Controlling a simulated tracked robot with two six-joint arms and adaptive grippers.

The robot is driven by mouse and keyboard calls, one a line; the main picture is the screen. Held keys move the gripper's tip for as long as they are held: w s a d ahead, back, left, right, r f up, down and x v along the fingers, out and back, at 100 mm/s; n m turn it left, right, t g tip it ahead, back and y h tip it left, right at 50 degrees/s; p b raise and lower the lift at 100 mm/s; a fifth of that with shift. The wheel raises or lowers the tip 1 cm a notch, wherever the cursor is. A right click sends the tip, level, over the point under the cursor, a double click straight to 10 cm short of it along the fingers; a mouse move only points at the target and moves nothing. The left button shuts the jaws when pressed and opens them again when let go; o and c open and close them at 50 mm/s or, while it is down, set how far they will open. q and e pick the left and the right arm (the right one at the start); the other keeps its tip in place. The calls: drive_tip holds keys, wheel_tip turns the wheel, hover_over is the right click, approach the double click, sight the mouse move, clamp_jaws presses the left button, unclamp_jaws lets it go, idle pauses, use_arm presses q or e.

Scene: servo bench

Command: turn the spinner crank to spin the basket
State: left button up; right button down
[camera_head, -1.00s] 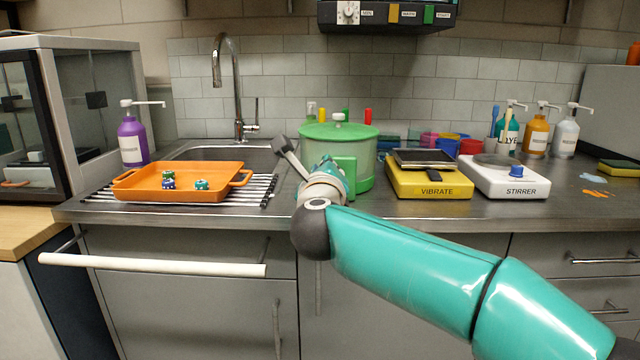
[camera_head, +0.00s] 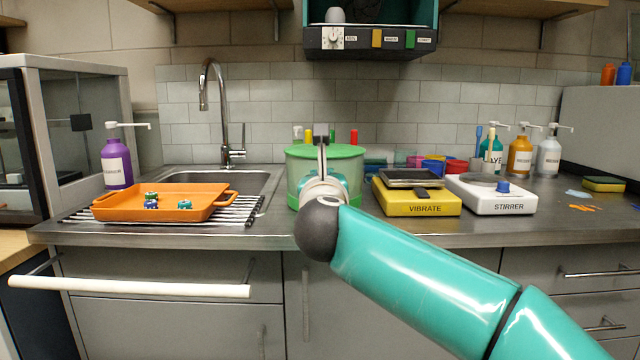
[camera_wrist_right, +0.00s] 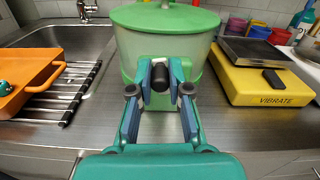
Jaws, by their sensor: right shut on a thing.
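The salad spinner, a clear-green tub with a green lid, stands on the counter in the middle of the head view (camera_head: 352,153). It also fills the upper middle of the right wrist view (camera_wrist_right: 165,18). A dark crank knob (camera_wrist_right: 160,76) sticks out in front of the spinner's green front housing in the wrist view. My right gripper (camera_wrist_right: 160,90) has its two fingers on either side of this knob and is shut on it. In the head view my own wrist hides the knob and the fingers. My left gripper is in neither current view.
An orange tray (camera_head: 160,202) with small coloured pieces sits on a rack at the left, by the sink (camera_head: 225,180). A yellow VIBRATE device (camera_head: 425,210) stands close right of the spinner, then a white STIRRER (camera_head: 508,207). Counter in front of the spinner is clear.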

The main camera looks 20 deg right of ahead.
drive_tip(key=shift+a+f, duration=0.1)
drive_tip(key=shift+f, duration=0.25)
drive_tip(key=c, duration=1.2)
unclamp_jaws()
drive_tip(key=shift+c, duration=0.2)
drive_tip(key=shift+o, duration=0.7)
drive_tip(key=shift+w, duration=0.1)
drive_tip(key=shift+r, duration=0.2)
drive_tip(key=v, duration=1.2)
